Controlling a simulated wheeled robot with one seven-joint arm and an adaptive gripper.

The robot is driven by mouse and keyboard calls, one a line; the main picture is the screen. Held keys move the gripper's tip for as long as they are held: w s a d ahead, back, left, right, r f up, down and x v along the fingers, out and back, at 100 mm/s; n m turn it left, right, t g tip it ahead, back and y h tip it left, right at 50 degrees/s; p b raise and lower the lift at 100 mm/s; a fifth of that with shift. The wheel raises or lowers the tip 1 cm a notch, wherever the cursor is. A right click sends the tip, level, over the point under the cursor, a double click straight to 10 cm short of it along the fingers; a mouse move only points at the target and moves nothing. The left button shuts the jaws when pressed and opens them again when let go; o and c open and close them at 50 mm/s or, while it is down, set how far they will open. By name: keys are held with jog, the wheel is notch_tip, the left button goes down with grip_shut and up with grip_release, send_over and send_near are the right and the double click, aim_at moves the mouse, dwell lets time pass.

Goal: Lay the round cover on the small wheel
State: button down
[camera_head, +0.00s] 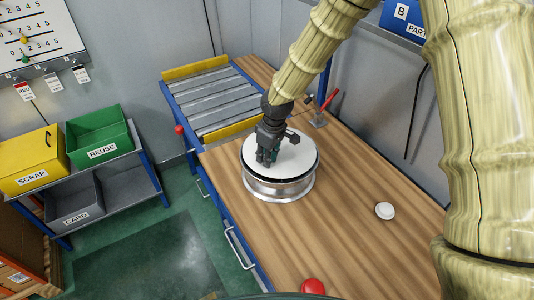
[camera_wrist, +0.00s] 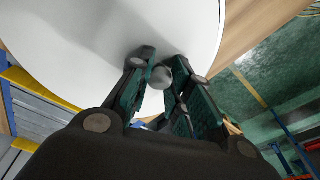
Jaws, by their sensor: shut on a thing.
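The round cover (camera_head: 300,153) is a white disc with a dark edge. It is over the top of the small wheel (camera_head: 277,188), a silver metal rim on the wooden table. The cover looks roughly level and close to the rim; I cannot tell if it rests fully on it. My gripper (camera_head: 267,158) is above the cover, pointing down. In the wrist view my gripper (camera_wrist: 158,75) is shut on a small grey knob (camera_wrist: 160,77) at the white cover (camera_wrist: 80,40). Most of the wheel's top is hidden under the cover.
A small white round object (camera_head: 385,210) lies on the table (camera_head: 350,240) to the right. A red button (camera_head: 312,286) is at the front. A roller conveyor (camera_head: 210,97) adjoins the table behind. A clamp with a red handle (camera_head: 325,108) stands near the wall.

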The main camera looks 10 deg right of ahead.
jog(key=shift+f, duration=0.15)
jog(key=c, duration=1.3)
grip_release()
jog(key=shift+s+d+r+b, duration=0.25)
jog(key=shift+r+b, duration=0.25)
jog(key=shift+r, duration=1.55)
jog(key=shift+s+d+r+b, duration=0.2)
jog(key=shift+r+b, duration=0.3)
jog(key=shift+r, duration=1.55)
jog(key=shift+s+d+r+b, duration=0.25)
jog(key=shift+r+b, duration=0.25)
jog(key=shift+r, duration=1.55)
